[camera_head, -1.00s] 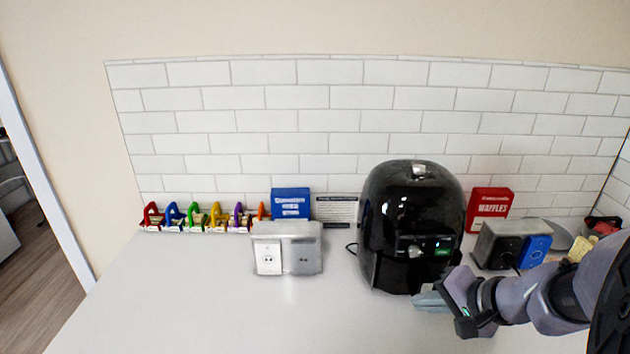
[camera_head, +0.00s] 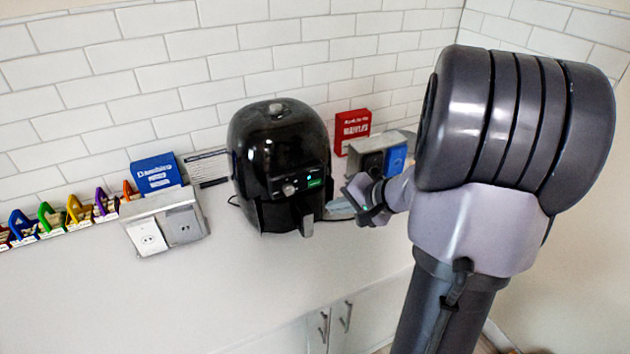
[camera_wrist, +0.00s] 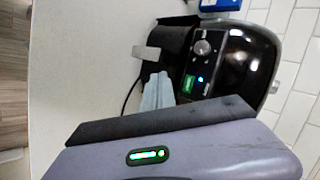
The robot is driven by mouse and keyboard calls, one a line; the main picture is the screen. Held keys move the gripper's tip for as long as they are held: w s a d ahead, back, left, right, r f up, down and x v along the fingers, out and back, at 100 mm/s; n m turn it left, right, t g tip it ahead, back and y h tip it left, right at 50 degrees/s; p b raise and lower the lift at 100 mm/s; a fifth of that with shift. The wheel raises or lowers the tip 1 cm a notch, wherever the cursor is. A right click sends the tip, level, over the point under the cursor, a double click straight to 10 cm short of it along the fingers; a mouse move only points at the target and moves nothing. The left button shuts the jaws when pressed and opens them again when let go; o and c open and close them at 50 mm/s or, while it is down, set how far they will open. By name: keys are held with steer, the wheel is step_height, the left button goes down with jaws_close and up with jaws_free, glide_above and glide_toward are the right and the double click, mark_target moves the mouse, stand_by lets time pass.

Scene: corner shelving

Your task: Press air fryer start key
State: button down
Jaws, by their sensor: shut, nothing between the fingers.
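The black air fryer (camera_head: 272,140) stands on the counter by the tiled wall; it shows sideways in the wrist view (camera_wrist: 246,62). Its front panel has a round knob (camera_head: 289,189), a small lit blue spot (camera_head: 309,177) and a green key (camera_head: 314,183), which I take to be the start key. The green key also shows in the wrist view (camera_wrist: 187,84). My gripper (camera_head: 338,208) is low in front of the fryer, to the right of its drawer handle. In the wrist view its pale blue-grey fingers (camera_wrist: 157,90) are together and empty, close beside the green key; I cannot tell whether they touch the fryer.
A red waffles box (camera_head: 352,128) and a metal box with black and blue fronts (camera_head: 378,160) stand right of the fryer. A socket box (camera_head: 165,222), a blue box (camera_head: 157,174) and colored letter-shaped holders (camera_head: 78,209) are to the left. The front counter is clear.

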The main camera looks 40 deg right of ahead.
mark_target(315, 183)
steer(key=w+d, duration=0.1)
steer(key=w, duration=0.5)
steer(key=shift+d+p, duration=0.2)
steer(key=shift+p, duration=0.15)
stand_by(1.6)
steer(key=shift+w+d+b, duration=0.1)
steer(key=shift+w+b, duration=0.25)
steer(key=shift+w, duration=0.05)
steer(key=shift+w+d, duration=0.1)
steer(key=shift+w, duration=0.2)
stand_by(0.7)
steer(key=shift+s+f+b, duration=0.1)
steer(key=shift+s+b, duration=0.05)
steer(key=shift+b, duration=0.25)
steer(key=shift+s+b, duration=0.35)
steer(key=shift+s, duration=0.2)
